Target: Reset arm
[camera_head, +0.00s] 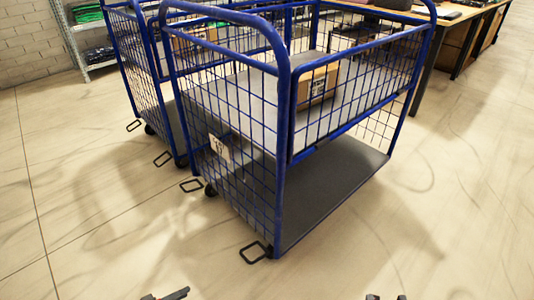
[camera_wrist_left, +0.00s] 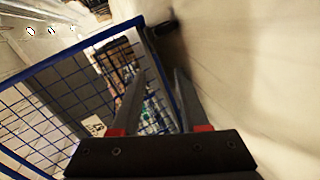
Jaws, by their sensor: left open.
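My left gripper (camera_head: 165,294) shows at the bottom edge of the head view, with only its tip in the frame. In the left wrist view its two fingers (camera_wrist_left: 158,80) stand apart with nothing held between them. My right gripper (camera_head: 386,297) barely shows at the bottom edge of the head view, as two small dark tips. Most of both arms is out of frame. Both grippers appear in front of the blue wire cart, apart from it in the head view.
A blue wire cart (camera_head: 283,170) stands ahead with a cardboard box (camera_head: 318,84) on its upper shelf. A second blue cart (camera_head: 124,52) is behind it at left. A shelf rack (camera_head: 72,40) and a wooden table (camera_head: 455,28) stand farther back. The floor at right is clear.

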